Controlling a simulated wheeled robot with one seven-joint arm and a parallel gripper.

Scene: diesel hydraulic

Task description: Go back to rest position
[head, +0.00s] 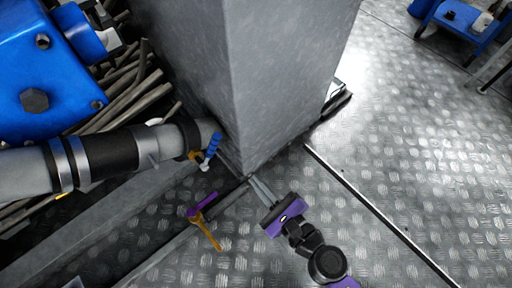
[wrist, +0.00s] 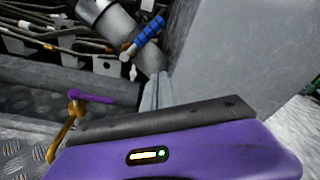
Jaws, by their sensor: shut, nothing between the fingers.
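My gripper (head: 257,184) has a purple body and grey fingers. It is shut and empty, out over the metal floor in front of the lower corner of a grey cabinet. In the wrist view its fingers (wrist: 156,92) point towards the cabinet's edge. My arm reaches in from the bottom right of the head view.
The grey cabinet (head: 285,90) stands just ahead. A pipe (head: 110,150) with a blue-handled valve (head: 212,145) enters it at left. A purple-and-orange lever (head: 204,215) stands left of my gripper. A blue cart (head: 465,30) is far right. Tread-plate floor (head: 400,150) lies open at right.

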